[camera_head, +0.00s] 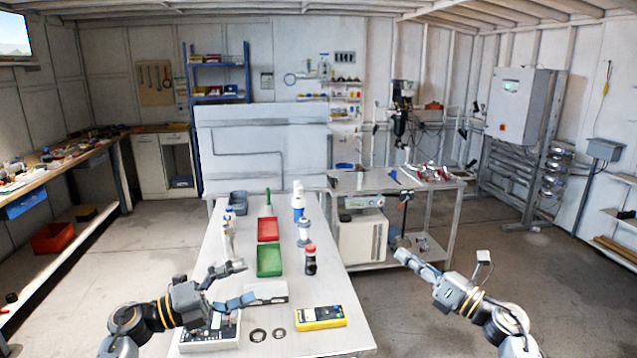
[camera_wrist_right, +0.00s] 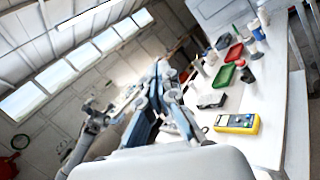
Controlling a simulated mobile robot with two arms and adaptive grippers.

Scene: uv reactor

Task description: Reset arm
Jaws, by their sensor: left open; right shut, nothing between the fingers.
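My left gripper (camera_head: 243,283) is open and empty above the near part of the white table (camera_head: 345,342). Its fingers point right, one on each side of a gap, near a grey-white box (camera_head: 268,291). My right gripper (camera_head: 401,256) is shut with nothing in it, out over the floor to the right of the table. In the right wrist view its closed fingers (camera_wrist_right: 162,72) show in the middle, with the table to their right.
A yellow meter (camera_head: 320,318), a green tray (camera_head: 269,262), a red tray (camera_head: 268,230), a dark red-capped bottle (camera_head: 310,262) and white bottles (camera_head: 298,203) stand on the table. A metal side table (camera_head: 440,184) with equipment stands behind. The floor at right (camera_head: 560,275) is clear.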

